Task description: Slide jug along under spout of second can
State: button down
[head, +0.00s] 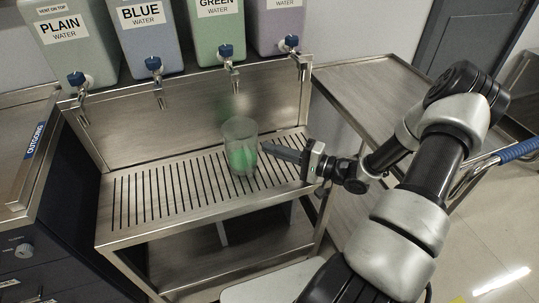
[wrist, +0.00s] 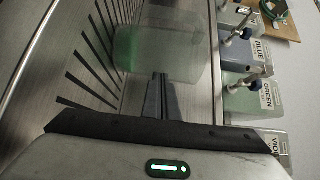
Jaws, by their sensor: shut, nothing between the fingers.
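The jug (head: 240,136) is clear, with green liquid in its lower part, and stands upright on the slotted drip tray (head: 130,222). It stands in front of the green can's spout (head: 231,75), well to the right of the spout of the second can, BLUE WATER (head: 155,70). My gripper (head: 270,150) is shut and empty, its fingers at the jug's right side, pointing left. In the wrist view the fingertips (wrist: 160,80) reach the near side of the jug (wrist: 185,58); I cannot tell if they touch it.
The plain can (head: 75,55), green can (head: 214,50) and violet can (head: 270,25) stand on the shelf behind the tray. The tray left of the jug is clear. A steel side table (head: 375,95) stands right, an outgoing counter (head: 30,165) left.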

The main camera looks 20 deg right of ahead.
jog(key=shift+a+f, duration=0.15)
jog(key=shift+a, duration=0.4)
jog(key=shift+a, duration=0.25)
jog(key=a+p, duration=0.2)
jog(key=a, duration=0.9)
